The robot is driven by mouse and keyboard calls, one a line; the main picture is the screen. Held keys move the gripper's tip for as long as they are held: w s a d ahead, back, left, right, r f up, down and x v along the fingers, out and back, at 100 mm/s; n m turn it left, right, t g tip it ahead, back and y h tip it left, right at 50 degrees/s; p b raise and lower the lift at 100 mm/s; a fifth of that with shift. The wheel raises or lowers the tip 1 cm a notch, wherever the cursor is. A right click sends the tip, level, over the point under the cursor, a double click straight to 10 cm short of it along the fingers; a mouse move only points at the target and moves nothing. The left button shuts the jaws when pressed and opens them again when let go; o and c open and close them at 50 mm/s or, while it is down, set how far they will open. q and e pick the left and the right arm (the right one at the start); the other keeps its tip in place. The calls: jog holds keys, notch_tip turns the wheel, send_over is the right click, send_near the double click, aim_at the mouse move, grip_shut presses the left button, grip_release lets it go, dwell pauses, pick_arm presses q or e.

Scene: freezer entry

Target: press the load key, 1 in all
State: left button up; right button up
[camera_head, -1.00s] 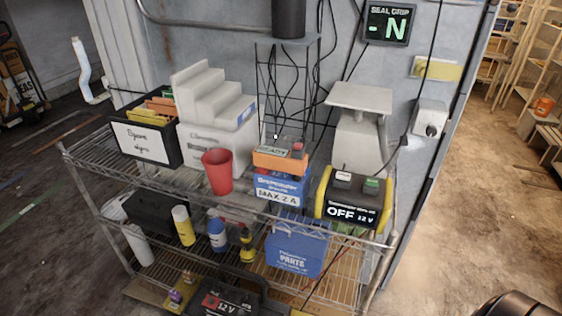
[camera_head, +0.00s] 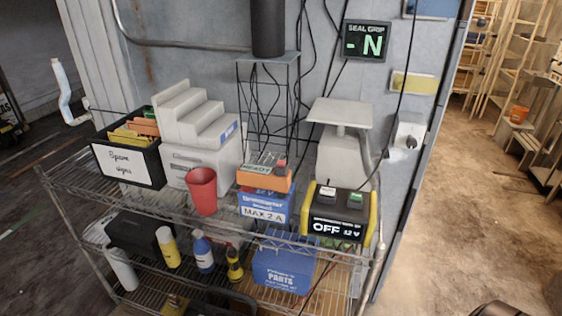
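A black and yellow box (camera_head: 340,217) reading "OFF 12 V" stands at the right of the upper wire shelf. Its top carries a white key (camera_head: 327,192) and a green key (camera_head: 356,197). An orange device (camera_head: 265,181) with a small "READY" display and a red button (camera_head: 281,164) sits left of it, on a blue "MAX 2 A" box (camera_head: 263,205). Labels on the keys are too small to read, so I cannot tell which is the load key. Neither gripper's fingers are in view. A dark rounded part, probably mine, shows at the bottom right edge.
The wire shelf (camera_head: 70,182) also holds a sign bin (camera_head: 128,165), a red cup (camera_head: 202,190) and a grey stepped block (camera_head: 190,115). A pedestal with a flat plate (camera_head: 341,112) stands behind the box. A wall display (camera_head: 365,40) reads "SEAL GRIP -N". Cables hang nearby.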

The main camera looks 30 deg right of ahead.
grip_shut()
dwell(1.4)
